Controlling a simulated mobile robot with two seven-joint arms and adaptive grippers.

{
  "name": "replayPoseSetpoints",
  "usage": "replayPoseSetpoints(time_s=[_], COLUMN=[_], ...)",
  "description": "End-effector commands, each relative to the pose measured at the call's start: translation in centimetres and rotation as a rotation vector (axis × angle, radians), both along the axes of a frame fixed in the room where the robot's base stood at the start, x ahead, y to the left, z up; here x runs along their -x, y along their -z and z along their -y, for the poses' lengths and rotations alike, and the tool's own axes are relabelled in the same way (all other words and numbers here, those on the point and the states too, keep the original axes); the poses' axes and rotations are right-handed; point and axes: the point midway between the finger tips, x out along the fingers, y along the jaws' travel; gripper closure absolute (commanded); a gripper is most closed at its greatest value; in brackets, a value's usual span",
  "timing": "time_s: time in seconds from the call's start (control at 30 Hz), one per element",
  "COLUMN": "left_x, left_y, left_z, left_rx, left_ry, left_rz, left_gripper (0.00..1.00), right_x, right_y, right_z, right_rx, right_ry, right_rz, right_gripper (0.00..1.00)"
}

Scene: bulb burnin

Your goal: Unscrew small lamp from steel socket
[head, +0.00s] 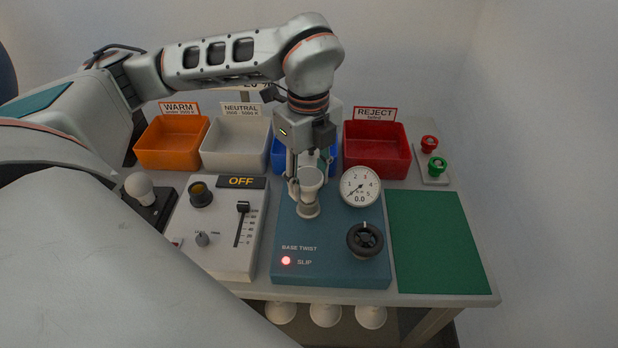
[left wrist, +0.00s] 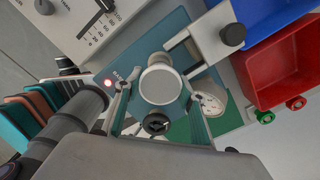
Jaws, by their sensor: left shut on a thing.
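The small lamp (head: 311,177) has a round pale face and stands upright over the base-twist tester (head: 290,262). Its face also shows in the left wrist view (left wrist: 160,85). My left gripper (head: 307,184) comes down from above and is shut on the lamp, with a finger on each side; both fingers also show in the left wrist view (left wrist: 159,104). A pale round socket (head: 308,210) shows just below the lamp. Whether the lamp's base is still in the socket is hidden. My right gripper is not in view.
A round gauge (head: 360,187) reading 0.0 and a black knob (head: 365,240) stand close right of the gripper. The red SLIP light (head: 286,261) is lit. Orange (head: 171,157), white (head: 235,158) and red (head: 376,164) bins stand behind. The green mat (head: 438,245) is clear.

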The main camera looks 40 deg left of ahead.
Motion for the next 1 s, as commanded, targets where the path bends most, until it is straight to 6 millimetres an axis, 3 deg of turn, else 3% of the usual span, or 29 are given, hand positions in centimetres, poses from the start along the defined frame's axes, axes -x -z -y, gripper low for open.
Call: replayPoseSetpoints(time_s=[0.17,0.2,0.23,0.63,1.0], left_x=[0.4,0.4,0.4,0.1,0.0], left_y=[0.3,0.3,0.3,0.0,-0.3], left_z=[0.1,0.1,0.1,0.0,-0.2], left_rx=[-0.001,-0.001,-0.001,-0.001,-0.002], left_ry=[0.004,0.005,0.005,0.018,0.552], left_rz=[-0.015,-0.014,-0.014,-0.004,-0.001], left_gripper=[0.82,0.5,0.48,0.48,0.48], right_x=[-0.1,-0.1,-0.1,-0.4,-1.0], right_y=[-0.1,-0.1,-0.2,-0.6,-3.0], right_z=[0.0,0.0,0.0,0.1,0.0], right_rx=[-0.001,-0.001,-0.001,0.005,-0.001], right_ry=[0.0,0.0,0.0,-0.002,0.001], right_rz=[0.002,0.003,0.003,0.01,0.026], right_gripper=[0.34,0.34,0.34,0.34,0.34])
